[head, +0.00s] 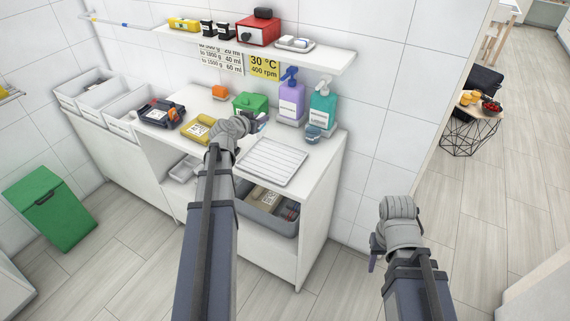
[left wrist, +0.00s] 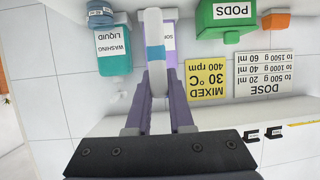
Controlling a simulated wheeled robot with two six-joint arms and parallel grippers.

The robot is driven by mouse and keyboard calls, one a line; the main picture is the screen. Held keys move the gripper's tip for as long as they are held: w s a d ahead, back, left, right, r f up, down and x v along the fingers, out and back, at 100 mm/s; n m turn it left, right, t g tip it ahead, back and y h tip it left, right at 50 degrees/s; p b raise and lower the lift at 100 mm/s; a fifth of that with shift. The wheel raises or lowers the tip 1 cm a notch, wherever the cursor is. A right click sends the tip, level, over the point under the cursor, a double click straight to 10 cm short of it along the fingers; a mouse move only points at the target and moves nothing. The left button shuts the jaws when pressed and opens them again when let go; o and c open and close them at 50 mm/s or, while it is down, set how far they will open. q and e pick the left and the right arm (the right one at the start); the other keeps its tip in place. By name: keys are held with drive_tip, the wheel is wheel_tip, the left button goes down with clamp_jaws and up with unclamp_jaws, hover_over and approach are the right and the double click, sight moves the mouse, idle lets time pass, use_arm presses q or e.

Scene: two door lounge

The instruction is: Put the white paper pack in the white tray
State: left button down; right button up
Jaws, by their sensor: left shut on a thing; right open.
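My left gripper (head: 257,123) is over the counter, in front of the green pods box and the purple bottle. In the left wrist view its fingers (left wrist: 157,92) are shut on a white pack with a blue band (left wrist: 154,28), which looks like the white paper pack. In the head view the pack is mostly hidden by the gripper. The ribbed white tray (head: 272,161) lies on the counter, to the right and nearer than the gripper, and looks empty. My right gripper (head: 374,252) is open, low over the floor at right, away from the counter; its fingers are mostly hidden.
A purple bottle (head: 290,103), a teal bottle (head: 322,108) and a small blue-grey jar (head: 313,134) stand behind the tray. The green box (head: 250,104) and a yellow pack (head: 199,129) are to the left. A wall shelf (head: 335,60) hangs above. A grey bin (head: 262,216) sits below the counter.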

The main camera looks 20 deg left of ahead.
use_arm(q)
drive_tip(key=shift+a+r+m+h, duration=0.25)
drive_tip(key=shift+m+h, duration=0.15)
drive_tip(key=shift+h, duration=0.1)
drive_tip(key=b, duration=1)
hover_over(262, 155)
wheel_tip(262, 155, down, 10)
drive_tip(key=shift+s+f, duration=0.1)
drive_tip(key=shift+f, duration=0.2)
drive_tip(key=c, duration=0.8)
unclamp_jaws()
drive_tip(key=shift+r, duration=0.1)
drive_tip(key=shift+r, duration=0.1)
drive_tip(key=p+v, duration=0.4)
drive_tip(key=v, duration=0.8)
drive_tip(key=shift+p, duration=0.4)
